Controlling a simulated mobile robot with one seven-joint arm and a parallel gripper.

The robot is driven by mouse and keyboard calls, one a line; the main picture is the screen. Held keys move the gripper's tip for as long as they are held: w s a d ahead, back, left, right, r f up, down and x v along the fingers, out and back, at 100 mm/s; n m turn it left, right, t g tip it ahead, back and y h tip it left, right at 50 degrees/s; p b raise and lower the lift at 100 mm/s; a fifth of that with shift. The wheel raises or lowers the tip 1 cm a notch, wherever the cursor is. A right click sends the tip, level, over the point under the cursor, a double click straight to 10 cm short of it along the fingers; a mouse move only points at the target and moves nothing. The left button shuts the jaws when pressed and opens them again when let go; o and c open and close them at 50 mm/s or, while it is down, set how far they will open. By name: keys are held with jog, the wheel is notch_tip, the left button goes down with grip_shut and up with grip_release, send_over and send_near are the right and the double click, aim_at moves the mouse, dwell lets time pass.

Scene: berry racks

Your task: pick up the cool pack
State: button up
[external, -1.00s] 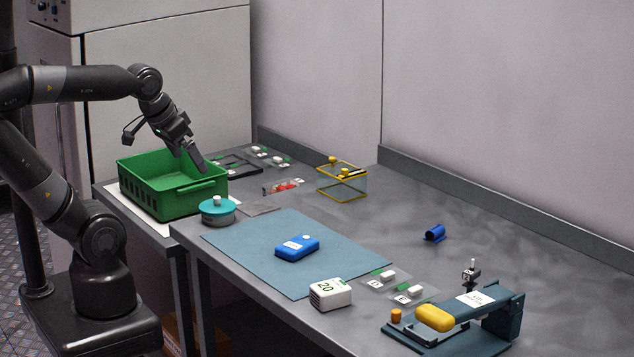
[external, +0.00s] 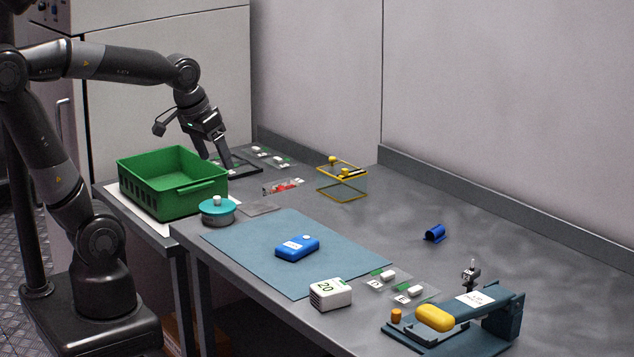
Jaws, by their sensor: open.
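The cool pack, which I take to be the blue block with a white label (external: 297,247), lies flat on the blue-grey mat (external: 235,245) in the middle of the table. My gripper (external: 222,160) is open, pointing down, behind the right rear side of the green crate (external: 150,193). It is well to the left of and farther back than the blue block, near a dark frame (external: 247,170). I cannot tell its exact height above the table.
A teal-lidded pot (external: 217,211) stands between crate and mat. A yellow-edged clear box (external: 342,181) stands behind. A white block marked 20 (external: 330,294) sits at the mat's front corner. A blue holder (external: 434,233) and a press-like device (external: 485,310) are at right.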

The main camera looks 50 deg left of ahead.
jog(key=w+d+f+g, duration=0.2)
jog(key=w+d+f, duration=0.1)
jog(key=w+d, duration=0.3)
jog(key=n+g, duration=0.2)
send_over(297, 243)
jog(key=f, duration=1.1)
jog(key=shift+s+d+f, duration=0.2)
jog(key=shift+s, duration=0.1)
jog(key=shift+w+a+f, duration=0.15)
jog(key=shift+w+f, duration=0.05)
jog(key=shift+f, duration=1.2)
jog(key=shift+w+a+f, duration=0.1)
jog(key=shift+w+f, duration=0.05)
jog(key=shift+f, duration=1.2)
jog(key=c, duration=1.1)
jog(key=shift+r, duration=0.15)
